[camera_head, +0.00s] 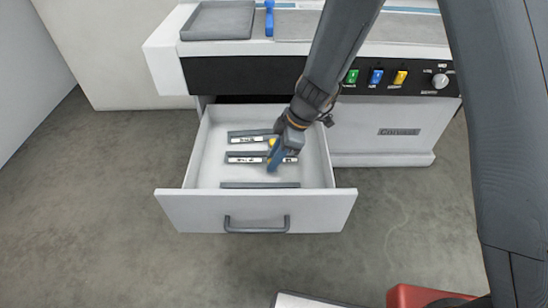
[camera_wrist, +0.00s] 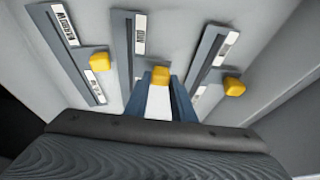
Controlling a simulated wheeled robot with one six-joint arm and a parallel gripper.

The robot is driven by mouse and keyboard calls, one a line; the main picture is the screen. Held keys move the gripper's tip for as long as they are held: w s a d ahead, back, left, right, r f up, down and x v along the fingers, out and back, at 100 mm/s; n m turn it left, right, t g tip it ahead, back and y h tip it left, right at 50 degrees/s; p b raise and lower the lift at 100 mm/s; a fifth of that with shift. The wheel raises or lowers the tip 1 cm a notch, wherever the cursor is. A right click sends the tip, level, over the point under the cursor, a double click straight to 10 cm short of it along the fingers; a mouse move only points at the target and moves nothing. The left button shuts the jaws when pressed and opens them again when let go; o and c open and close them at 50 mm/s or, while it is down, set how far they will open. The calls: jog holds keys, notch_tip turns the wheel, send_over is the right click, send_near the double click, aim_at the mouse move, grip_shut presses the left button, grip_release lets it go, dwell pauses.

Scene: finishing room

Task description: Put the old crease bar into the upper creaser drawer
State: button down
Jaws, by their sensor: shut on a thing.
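The drawer (camera_head: 205,170) of the white machine is pulled open, with a grey handle on its front. Several flat dark grey bars lie inside, roughly parallel. My gripper (camera_head: 273,160) is down in the drawer, shut at the middle bar (camera_head: 236,157), which has a white label. In the wrist view, a yellow knob (camera_wrist: 160,75) sits between my blue fingertips, on the middle bar (camera_wrist: 130,40). I cannot read its label or tell whether it touches the drawer floor. A bar reading like "NARROW" (camera_wrist: 75,50) and another bar (camera_wrist: 213,60) flank it, each with a yellow knob.
The front bar (camera_head: 260,185) lies near the drawer front, the back bar (camera_head: 236,134) near the machine. The machine's black panel (camera_head: 230,75) with coloured switches overhangs behind. A grey tray (camera_head: 218,20) sits on top. Something red (camera_head: 415,296) is at the bottom edge.

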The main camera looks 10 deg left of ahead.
jog(key=c, duration=1.5)
grip_release()
jog(key=shift+r, duration=0.15)
jog(key=shift+r+p, duration=0.2)
jog(key=shift+p, duration=0.25)
jog(key=v, duration=1.1)
jog(key=s+d+r+m+h, duration=0.1)
jog(key=s+d+r+m, duration=0.2)
jog(key=d, duration=0.7)
jog(key=s+d+r+m+h, duration=0.1)
jog(key=s+d+r+m, duration=0.2)
jog(key=s+d+m, duration=0.4)
jog(key=s+d+r+m+t+h, duration=0.1)
jog(key=s+d+m, duration=0.5)
jog(key=d+m, duration=0.6)
jog(key=shift+d+r+h, duration=0.6)
jog(key=shift+d+r, duration=0.35)
jog(key=shift+r, duration=0.25)
